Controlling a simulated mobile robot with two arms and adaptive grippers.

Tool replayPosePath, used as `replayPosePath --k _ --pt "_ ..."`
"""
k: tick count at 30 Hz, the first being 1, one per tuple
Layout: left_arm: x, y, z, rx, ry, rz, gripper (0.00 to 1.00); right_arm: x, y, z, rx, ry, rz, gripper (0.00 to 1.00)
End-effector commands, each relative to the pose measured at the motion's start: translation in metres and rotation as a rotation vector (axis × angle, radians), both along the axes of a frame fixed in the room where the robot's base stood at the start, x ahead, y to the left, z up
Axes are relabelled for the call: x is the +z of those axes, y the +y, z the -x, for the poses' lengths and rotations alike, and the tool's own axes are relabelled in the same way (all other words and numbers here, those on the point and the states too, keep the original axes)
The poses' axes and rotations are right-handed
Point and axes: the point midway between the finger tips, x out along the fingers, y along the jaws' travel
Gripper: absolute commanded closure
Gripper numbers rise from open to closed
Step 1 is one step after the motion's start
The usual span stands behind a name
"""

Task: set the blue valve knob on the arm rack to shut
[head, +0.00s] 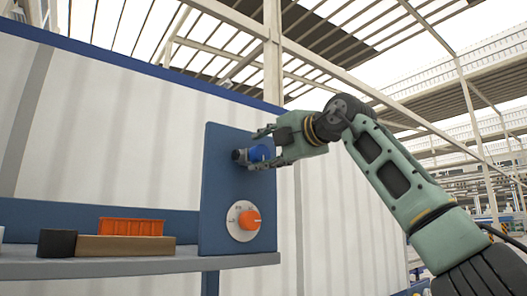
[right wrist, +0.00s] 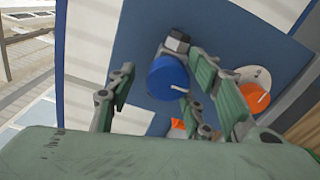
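The blue valve knob (head: 259,153) sticks out from the upper part of a dark blue upright panel (head: 222,190) on a grey fitting. My right gripper (head: 266,147) is open at the knob, one finger above it and one below it in the head view. In the right wrist view the round blue knob (right wrist: 168,78) lies between the two spread fingers (right wrist: 160,88), with a gap on the left; on the right it is close to the finger, and contact cannot be told. The knob's setting mark is not readable. My left gripper is not in view.
An orange knob on a white dial (head: 235,228) sits lower on the panel; the dial also shows in the right wrist view (right wrist: 245,73). A pale wall stands behind.

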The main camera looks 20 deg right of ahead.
Motion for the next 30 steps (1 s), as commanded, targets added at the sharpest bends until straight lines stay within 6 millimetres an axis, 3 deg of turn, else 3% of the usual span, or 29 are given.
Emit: replayPosePath --k 8,14,30 --pt "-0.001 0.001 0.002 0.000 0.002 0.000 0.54 -0.003 -0.001 0.001 0.000 0.004 0.003 0.53" --pt "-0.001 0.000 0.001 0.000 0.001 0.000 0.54 -0.003 -0.008 0.016 -0.001 0.002 0.005 0.53" --pt "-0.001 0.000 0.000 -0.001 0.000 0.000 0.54 -0.001 -0.039 0.104 0.000 0.001 0.000 0.53"
